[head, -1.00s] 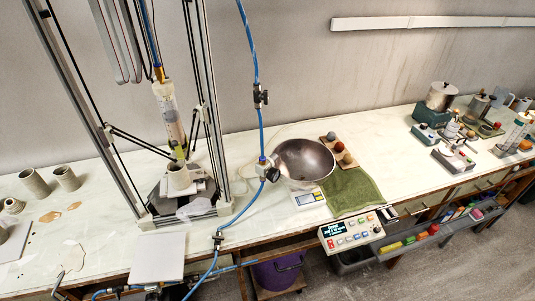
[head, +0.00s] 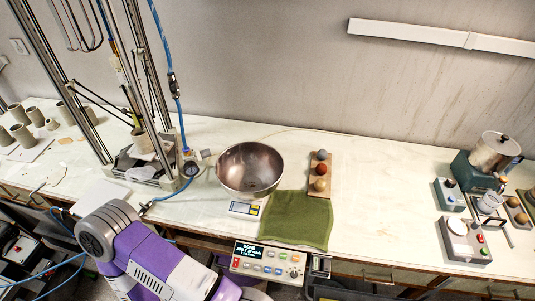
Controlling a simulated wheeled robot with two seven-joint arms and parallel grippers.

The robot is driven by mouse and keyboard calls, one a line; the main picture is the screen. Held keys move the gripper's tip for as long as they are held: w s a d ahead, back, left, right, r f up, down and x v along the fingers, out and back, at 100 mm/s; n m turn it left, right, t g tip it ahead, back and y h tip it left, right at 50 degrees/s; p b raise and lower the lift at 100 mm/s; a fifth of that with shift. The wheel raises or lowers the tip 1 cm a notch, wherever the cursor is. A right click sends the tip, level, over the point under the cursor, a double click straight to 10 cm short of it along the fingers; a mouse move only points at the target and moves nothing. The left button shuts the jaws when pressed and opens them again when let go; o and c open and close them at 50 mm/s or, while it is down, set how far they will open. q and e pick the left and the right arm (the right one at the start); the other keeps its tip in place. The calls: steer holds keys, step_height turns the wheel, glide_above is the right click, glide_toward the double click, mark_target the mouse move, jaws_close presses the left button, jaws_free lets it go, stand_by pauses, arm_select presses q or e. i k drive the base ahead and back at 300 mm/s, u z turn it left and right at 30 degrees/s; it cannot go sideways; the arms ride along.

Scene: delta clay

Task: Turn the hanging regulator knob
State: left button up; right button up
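A blue air hose (head: 159,50) hangs down in front of the wall beside the delta printer frame. An inline black valve (head: 174,87) sits on it. Lower on the hose is the regulator (head: 191,168) with a round gauge, left of the steel bowl; its knob is too small to make out clearly. Neither gripper's fingers are in view.
The steel bowl (head: 250,168) rests on a scale (head: 245,209), beside a green towel (head: 298,219) and a board of clay balls (head: 320,175). A control panel (head: 268,261) hangs at the table's front edge. The printer frame (head: 139,58) stands left.

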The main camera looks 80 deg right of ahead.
mark_target(205, 153)
steer(key=k, duration=1)
steer(key=z, duration=1.7)
